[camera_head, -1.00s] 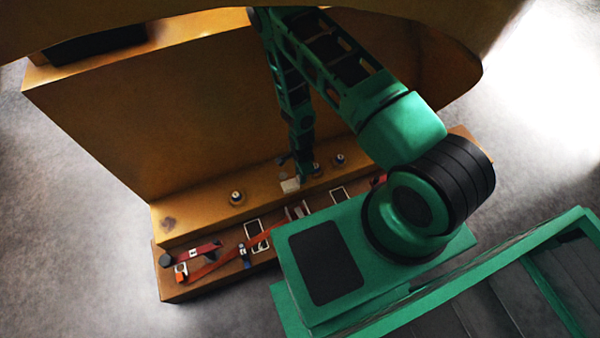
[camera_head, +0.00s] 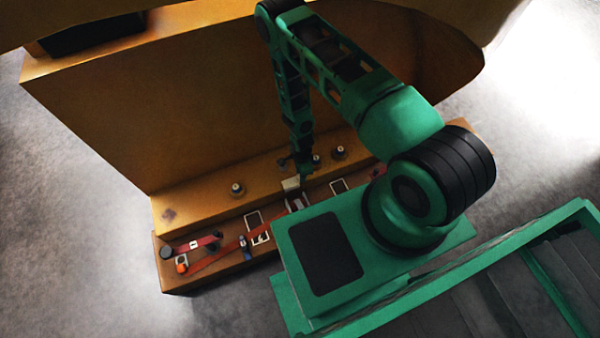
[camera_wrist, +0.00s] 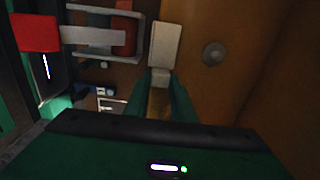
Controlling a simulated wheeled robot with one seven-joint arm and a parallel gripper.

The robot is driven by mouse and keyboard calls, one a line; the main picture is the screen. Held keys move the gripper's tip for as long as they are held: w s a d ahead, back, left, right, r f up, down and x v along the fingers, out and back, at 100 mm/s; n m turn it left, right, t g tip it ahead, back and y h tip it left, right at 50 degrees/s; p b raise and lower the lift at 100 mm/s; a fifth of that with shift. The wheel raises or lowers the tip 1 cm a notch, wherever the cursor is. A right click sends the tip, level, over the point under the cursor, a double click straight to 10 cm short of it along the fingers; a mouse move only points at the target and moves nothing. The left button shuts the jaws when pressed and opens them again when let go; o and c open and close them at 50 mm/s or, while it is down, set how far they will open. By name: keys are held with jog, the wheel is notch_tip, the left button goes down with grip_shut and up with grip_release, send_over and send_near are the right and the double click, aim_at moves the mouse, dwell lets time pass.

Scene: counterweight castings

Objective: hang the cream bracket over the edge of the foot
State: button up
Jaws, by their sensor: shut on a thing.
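The cream bracket (camera_head: 291,184) is a small pale piece at the front edge of the foot (camera_head: 205,213), the long ochre ledge at the base of the big casting. My gripper (camera_head: 304,176) points down there, mostly hidden by its own wrist in the head view. In the wrist view my gripper (camera_wrist: 161,84) is shut on the near end of the cream bracket (camera_wrist: 165,44). Its flat plate reaches out beyond the fingertips, with the ochre foot (camera_wrist: 225,85) to its right. I cannot tell whether the bracket touches the foot.
A lower brown bench (camera_head: 205,277) runs along the front of the foot, holding red straps (camera_head: 215,258), white frames (camera_head: 253,221) and small parts. Several round studs (camera_head: 237,189) stand on the foot. The casting's wall (camera_head: 190,110) rises behind.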

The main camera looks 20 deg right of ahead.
jog(key=shift+f, duration=0.15)
jog(key=o, duration=1.1)
jog(key=shift+o, duration=0.2)
jog(key=shift+r, duration=3.7)
